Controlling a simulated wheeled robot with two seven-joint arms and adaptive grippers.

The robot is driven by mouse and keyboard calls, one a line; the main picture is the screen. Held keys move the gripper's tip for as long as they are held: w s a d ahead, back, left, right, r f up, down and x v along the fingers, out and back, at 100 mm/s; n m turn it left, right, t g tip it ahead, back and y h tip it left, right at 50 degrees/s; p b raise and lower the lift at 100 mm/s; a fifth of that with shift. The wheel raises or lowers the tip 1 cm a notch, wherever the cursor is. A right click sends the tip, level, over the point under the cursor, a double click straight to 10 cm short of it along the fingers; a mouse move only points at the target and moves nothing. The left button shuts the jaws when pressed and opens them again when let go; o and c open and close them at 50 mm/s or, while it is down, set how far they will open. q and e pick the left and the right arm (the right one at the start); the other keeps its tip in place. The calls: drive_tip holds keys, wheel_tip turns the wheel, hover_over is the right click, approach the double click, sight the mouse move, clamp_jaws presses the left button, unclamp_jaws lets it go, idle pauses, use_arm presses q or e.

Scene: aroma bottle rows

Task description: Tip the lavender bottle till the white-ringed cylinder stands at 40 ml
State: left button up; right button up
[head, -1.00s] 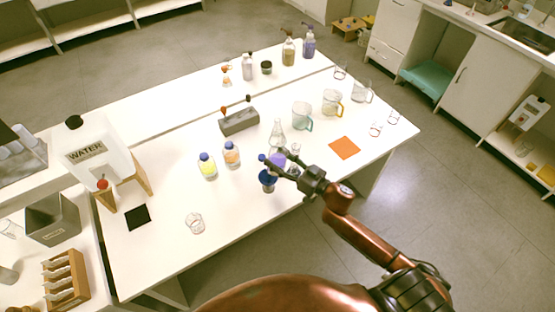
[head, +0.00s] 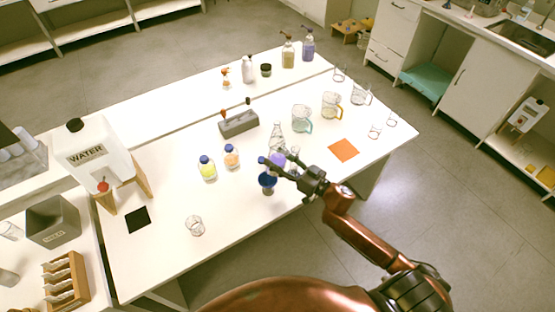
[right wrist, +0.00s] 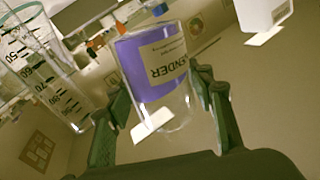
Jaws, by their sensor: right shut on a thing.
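My right gripper (head: 281,166) is shut on the lavender bottle (head: 277,158). In the right wrist view the clear bottle (right wrist: 160,75) sits between the fingers, tilted, with violet contents and an upside-down label. A clear graduated cylinder (right wrist: 50,75) stands beside it on the left of that view, its scale marks showing. I cannot make out its ring colour or liquid level. In the head view a dark blue item (head: 267,183) stands just below the gripper, and clear glassware is partly hidden behind the fingers. My left gripper is out of view.
A yellow bottle (head: 208,169) and an orange bottle (head: 231,157) with blue caps stand to the left. A glass beaker (head: 195,225) is near the front edge. Jugs (head: 301,119) and an orange mat (head: 344,150) lie right.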

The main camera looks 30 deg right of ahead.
sight(287, 155)
use_arm(q)
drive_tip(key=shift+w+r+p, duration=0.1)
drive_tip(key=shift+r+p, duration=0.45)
drive_tip(key=shift+p, duration=0.05)
use_arm(e)
drive_tip(key=shift+d+r+m, duration=0.15)
drive_tip(key=shift+r+m, duration=0.55)
drive_tip(key=shift+r, duration=1.05)
use_arm(q)
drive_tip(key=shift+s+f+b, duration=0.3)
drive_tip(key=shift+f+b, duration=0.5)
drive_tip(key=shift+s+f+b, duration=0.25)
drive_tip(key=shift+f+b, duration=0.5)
drive_tip(key=shift+b, duration=0.05)
use_arm(e)
drive_tip(key=shift+w+d+r+m+t, duration=0.1)
drive_tip(key=shift+d+r+m+t, duration=0.25)
drive_tip(key=shift+m, duration=0.6)
drive_tip(key=shift+w+d+r+m+t, duration=0.1)
drive_tip(key=shift+d+r+m+t, duration=0.25)
drive_tip(key=shift+m, duration=0.6)
